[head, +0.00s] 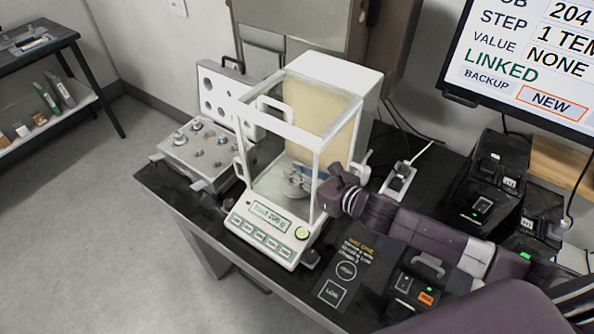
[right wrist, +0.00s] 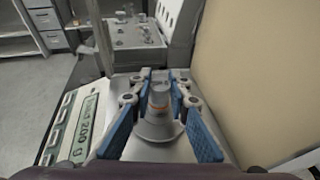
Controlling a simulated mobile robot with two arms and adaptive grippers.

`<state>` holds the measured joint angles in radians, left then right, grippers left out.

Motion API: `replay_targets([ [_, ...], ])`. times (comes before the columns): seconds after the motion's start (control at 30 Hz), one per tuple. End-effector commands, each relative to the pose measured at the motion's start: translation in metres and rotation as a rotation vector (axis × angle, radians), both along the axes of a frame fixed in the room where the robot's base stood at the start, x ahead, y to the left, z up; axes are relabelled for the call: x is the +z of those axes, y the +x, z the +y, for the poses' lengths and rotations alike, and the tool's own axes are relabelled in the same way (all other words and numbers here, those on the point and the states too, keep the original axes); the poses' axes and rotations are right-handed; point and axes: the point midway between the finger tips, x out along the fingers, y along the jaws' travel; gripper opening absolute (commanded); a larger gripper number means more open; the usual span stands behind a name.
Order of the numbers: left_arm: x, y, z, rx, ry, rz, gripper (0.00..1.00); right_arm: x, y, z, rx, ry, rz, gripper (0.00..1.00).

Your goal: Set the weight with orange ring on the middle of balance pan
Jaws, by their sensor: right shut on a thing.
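The balance (head: 275,215) stands on the dark table with its glass weighing chamber. My right gripper (head: 303,172) reaches into the chamber from the right side. In the right wrist view the gripper (right wrist: 160,88) has its blue fingers on both sides of a grey metal weight (right wrist: 160,99) with an orange ring, and is shut on it. The weight is upright above the round balance pan (right wrist: 155,133); I cannot tell whether its base touches the pan. The balance display (right wrist: 88,127) is lit and seems to show about 200 g. My left gripper is not in view.
An open weight case (head: 195,150) with several grey weights stands left of the balance. A power strip (head: 398,180), black boxes (head: 490,165) and a small black device (head: 418,285) are on the right. The monitor (head: 530,60) hangs at top right.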

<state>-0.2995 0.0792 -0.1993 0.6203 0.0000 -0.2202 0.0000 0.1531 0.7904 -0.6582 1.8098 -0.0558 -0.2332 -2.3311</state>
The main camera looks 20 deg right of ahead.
Motion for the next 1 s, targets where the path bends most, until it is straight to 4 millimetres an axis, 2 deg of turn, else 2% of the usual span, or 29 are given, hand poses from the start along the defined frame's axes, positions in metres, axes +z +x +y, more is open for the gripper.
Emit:
replay_targets([
  [0.03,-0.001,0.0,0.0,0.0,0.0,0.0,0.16,-0.001,0.0,0.0,0.0,0.0,0.0,0.2],
  [0.17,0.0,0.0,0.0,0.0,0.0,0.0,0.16,-0.001,0.0,0.0,0.0,0.0,0.001,0.34],
  [0.53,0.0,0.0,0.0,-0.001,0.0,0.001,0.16,0.001,-0.003,-0.002,0.0,-0.001,0.002,0.34],
  [0.67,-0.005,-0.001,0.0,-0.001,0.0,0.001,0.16,0.004,-0.018,-0.01,0.0,-0.002,0.002,0.34],
  [1.0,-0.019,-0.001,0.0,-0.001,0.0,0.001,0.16,0.021,-0.07,-0.036,-0.001,-0.002,0.004,0.34],
])
